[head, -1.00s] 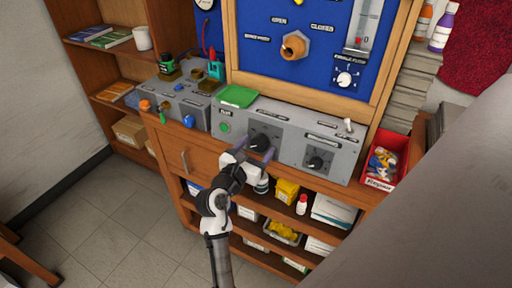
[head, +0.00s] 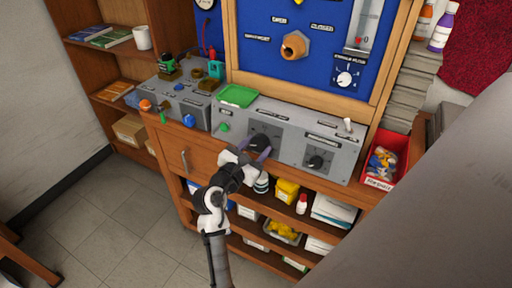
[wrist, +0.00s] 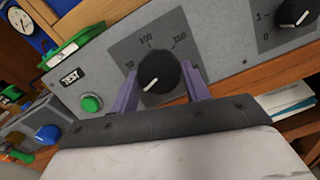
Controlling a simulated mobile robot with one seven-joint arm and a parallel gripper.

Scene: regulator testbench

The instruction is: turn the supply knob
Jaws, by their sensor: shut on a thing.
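A black knob (wrist: 160,73) with a white pointer line sits on a dark grey dial plate with numbers around it, on the front of a grey control box (head: 225,130). The same knob shows in the head view (head: 259,142). My gripper (wrist: 165,85) has its two purple fingers on either side of this knob and is shut on it. The pointer line points to the lower left in the wrist view. The knob's own name label cannot be read. A second black knob (head: 316,162) sits further right on the box and also shows in the wrist view (wrist: 294,12).
A green button (wrist: 91,103) under a TEST label is left of the gripped knob. A green tray (head: 237,96) lies on the box. A toggle switch (head: 348,125) stands at its right end. A red bin (head: 389,160) is further right. Shelves are below.

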